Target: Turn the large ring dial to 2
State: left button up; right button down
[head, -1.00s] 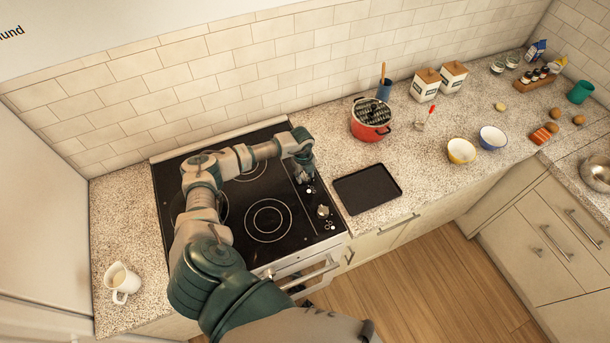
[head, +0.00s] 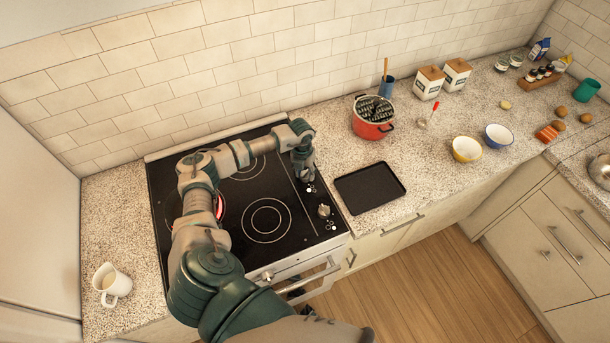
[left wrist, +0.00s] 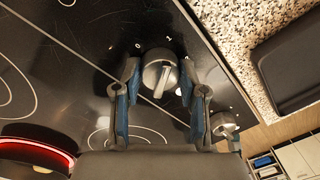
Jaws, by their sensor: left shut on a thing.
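The dial between my fingers is a round grey knob (left wrist: 158,82) with a pale raised bar, on the black glass cooktop (head: 270,190). In the left wrist view, the marks 0 and 1 show beyond it. The bar slants slightly right toward its far end; I cannot tell the exact setting. My left gripper (head: 306,176) is shut on this knob, one finger on each side; it also shows in the left wrist view (left wrist: 160,70). In the head view the gripper mostly hides the knob. My right gripper is not in view.
A burner ring glows red (head: 219,207) beside my left arm. Another knob (head: 324,210) stands nearer the cooktop's front. A black tray (head: 369,187) lies right of the cooktop, with a red pot (head: 373,118) behind it.

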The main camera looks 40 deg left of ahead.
pick_arm(q)
jog(key=m+b, duration=0.1)
jog(key=m, duration=0.1)
jog(key=shift+f+m, duration=0.2)
jog(key=shift+m, duration=0.2)
jog(key=m+b, duration=0.2)
jog(key=m, duration=0.1)
jog(key=shift+m, duration=0.3)
jog(key=m+b, duration=0.1)
jog(key=m, duration=0.2)
jog(key=shift+g+b, duration=0.3)
jog(key=shift+r+m+b, duration=0.1)
jog(key=shift+m+b, duration=0.4)
jog(key=shift+m, duration=1)
jog(key=o, duration=1.1)
jog(key=shift+w+a, duration=0.1)
jog(key=shift+o, duration=0.2)
